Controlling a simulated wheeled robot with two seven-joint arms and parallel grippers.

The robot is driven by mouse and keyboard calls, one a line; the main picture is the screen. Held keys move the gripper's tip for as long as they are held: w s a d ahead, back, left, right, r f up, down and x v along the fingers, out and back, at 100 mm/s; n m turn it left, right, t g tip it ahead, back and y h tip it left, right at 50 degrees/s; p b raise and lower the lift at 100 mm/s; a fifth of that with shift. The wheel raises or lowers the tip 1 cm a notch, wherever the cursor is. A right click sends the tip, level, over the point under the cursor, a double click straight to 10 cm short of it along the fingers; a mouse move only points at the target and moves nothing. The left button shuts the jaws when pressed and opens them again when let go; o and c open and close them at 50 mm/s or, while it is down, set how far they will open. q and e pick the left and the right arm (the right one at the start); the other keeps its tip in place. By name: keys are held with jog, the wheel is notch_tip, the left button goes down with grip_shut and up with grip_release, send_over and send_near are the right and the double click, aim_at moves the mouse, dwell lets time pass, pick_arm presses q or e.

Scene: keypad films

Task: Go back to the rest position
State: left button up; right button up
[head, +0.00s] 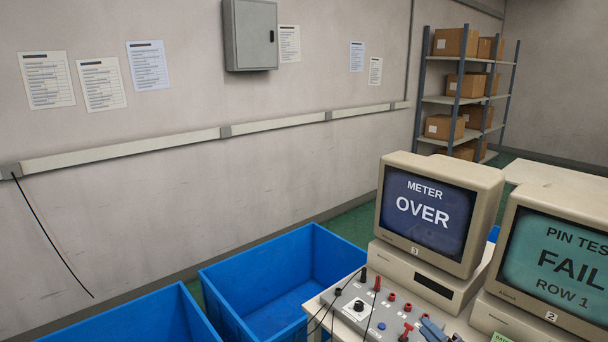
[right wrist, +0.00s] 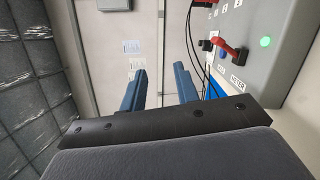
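My right gripper (head: 432,329) shows only as blue fingertips at the bottom edge of the head view, in front of the grey control box (head: 345,316). In the right wrist view the two blue fingers of my right gripper (right wrist: 160,86) stand apart with nothing between them. The control box (right wrist: 277,80) is to their right, with a red plug or lever (right wrist: 230,52), black cables and a lit green lamp (right wrist: 265,41). My left gripper is not in view.
A monitor reading "METER OVER" (head: 425,212) and one reading "PIN TEST FAIL ROW 1" (head: 562,260) stand behind the box. Blue bins (head: 270,267) are on the floor to the left. A shelf (head: 462,101) with cartons stands at the back wall.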

jog(key=s+a+f+m+g+h, duration=0.25)
jog(key=s+f+m+h, duration=0.3)
jog(key=s+m, duration=0.4)
jog(key=s+a+f+m+g+h, duration=0.1)
jog(key=s+f+m+g+h, duration=0.2)
jog(key=s+f+m+h, duration=0.45)
jog(key=s+a+m+g+y, duration=0.2)
jog(key=s+a+m+g, duration=0.2)
jog(key=s, duration=0.5)
jog(key=s+a+m+g+y, duration=0.2)
jog(key=s+a+m+g, duration=0.15)
jog(key=s, duration=0.65)
jog(key=s+a+f+g, duration=0.1)
jog(key=a+f, duration=0.2)
jog(key=f, duration=0.9)
jog(key=a+f+g, duration=0.1)
jog(key=a+f, duration=0.2)
jog(key=f, duration=1)
jog(key=shift+s+g+y, duration=0.4)
